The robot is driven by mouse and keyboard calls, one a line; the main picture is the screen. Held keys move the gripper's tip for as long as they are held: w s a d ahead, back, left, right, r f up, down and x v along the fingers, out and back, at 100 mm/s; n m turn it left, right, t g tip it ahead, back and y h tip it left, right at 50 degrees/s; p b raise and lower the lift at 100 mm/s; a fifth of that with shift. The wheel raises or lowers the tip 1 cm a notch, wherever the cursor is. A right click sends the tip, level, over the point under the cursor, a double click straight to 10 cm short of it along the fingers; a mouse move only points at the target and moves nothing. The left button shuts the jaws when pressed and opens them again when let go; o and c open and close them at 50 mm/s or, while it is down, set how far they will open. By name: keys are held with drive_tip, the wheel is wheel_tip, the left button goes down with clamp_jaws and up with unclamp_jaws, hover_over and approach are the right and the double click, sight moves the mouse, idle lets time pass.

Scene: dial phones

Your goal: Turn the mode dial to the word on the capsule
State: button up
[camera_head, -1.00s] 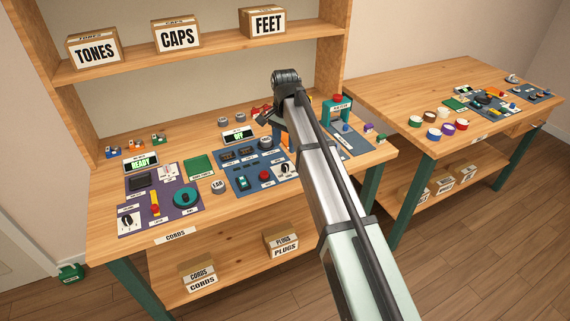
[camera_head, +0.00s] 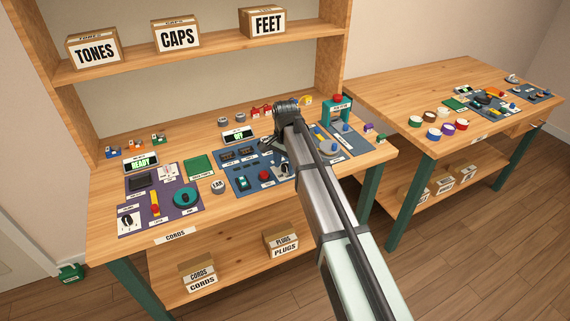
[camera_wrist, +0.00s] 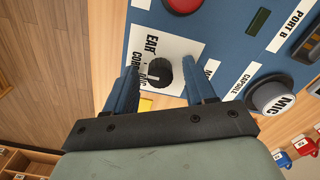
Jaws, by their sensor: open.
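The mode dial (camera_wrist: 161,72) is a black knob with a pale pointer mark, on a white plate in the wrist view. Words around it read EAR, CORD and MIC, the last partly covered. I cannot tell surely which word the pointer faces. The capsule (camera_wrist: 271,95) is a grey-and-black round piece marked MIC, beside a CAPSULE label on the blue panel. My gripper (camera_wrist: 160,76) is open, with one blue finger on each side of the dial. I cannot tell whether they touch it. In the head view my wrist (camera_head: 287,106) hides part of this panel.
A red button (camera_wrist: 183,3) and a green block (camera_wrist: 258,21) are near the dial on the panel. To the left in the head view lies a purple panel (camera_head: 180,205) with a READY screen (camera_head: 141,162). A second table (camera_head: 400,90) stands at the right.

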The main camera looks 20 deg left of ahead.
drive_tip(key=shift+c, duration=0.5)
clamp_jaws()
drive_tip(key=n, duration=0.5)
drive_tip(key=shift+n, duration=0.3)
drive_tip(key=n, duration=0.4)
drive_tip(key=shift+n, duration=0.7)
